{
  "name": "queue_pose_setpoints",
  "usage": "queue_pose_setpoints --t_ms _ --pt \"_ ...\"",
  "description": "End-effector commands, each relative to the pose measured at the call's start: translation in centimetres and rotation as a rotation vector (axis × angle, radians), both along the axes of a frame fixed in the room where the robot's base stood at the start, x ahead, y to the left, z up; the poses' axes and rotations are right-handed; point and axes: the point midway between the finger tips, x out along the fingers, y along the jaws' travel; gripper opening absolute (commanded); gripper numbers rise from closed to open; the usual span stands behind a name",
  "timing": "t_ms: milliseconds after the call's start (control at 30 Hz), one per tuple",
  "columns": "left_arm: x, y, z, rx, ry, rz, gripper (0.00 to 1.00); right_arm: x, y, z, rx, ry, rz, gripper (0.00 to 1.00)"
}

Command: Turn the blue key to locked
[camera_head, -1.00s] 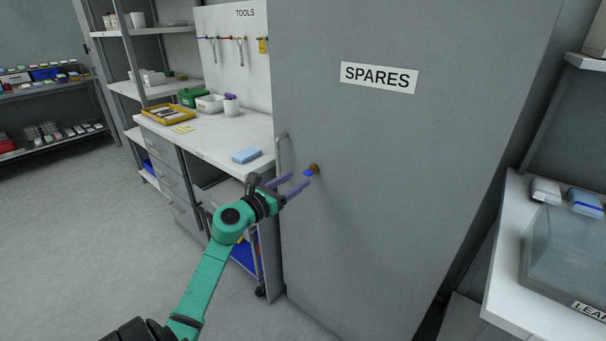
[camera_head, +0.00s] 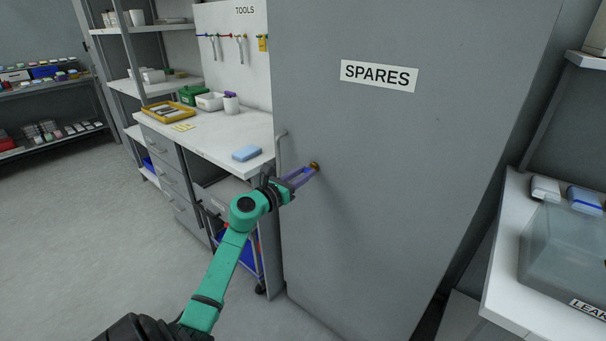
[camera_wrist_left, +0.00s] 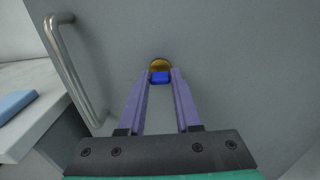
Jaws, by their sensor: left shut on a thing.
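The blue key (camera_wrist_left: 160,78) sits in a round brass lock (camera_wrist_left: 160,65) on the grey door of the SPARES cabinet (camera_head: 420,150). In the head view the brass lock (camera_head: 315,166) shows at the fingertips, and the key is mostly hidden between the fingers. My left gripper (camera_head: 307,172) reaches the door from the left with its purple fingers. In the left wrist view its fingertips (camera_wrist_left: 161,76) are on either side of the key, shut on it. The key's turn angle is hard to tell. My right gripper is not in view.
A vertical door handle (camera_head: 281,152) stands just left of the lock, close to my left gripper. A workbench (camera_head: 215,143) with a blue block (camera_head: 246,153) is to the left. A side counter (camera_head: 508,240) with a clear bin is at the right.

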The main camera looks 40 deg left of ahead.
Motion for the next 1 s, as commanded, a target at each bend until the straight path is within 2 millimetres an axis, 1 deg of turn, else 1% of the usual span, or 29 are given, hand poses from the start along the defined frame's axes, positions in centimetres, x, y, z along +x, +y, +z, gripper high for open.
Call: queue_pose_setpoints --t_ms 167,367,1000 --pt "0.0 0.0 0.1 -0.059 -0.001 0.000 0.00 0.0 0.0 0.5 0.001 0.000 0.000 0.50" --pt "0.0 0.1 0.2 -0.190 -0.002 -0.001 0.00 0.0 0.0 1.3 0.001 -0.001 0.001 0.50" --pt "0.0 0.3 0.2 -0.789 -0.017 0.000 0.00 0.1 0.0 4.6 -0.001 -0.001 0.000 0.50"
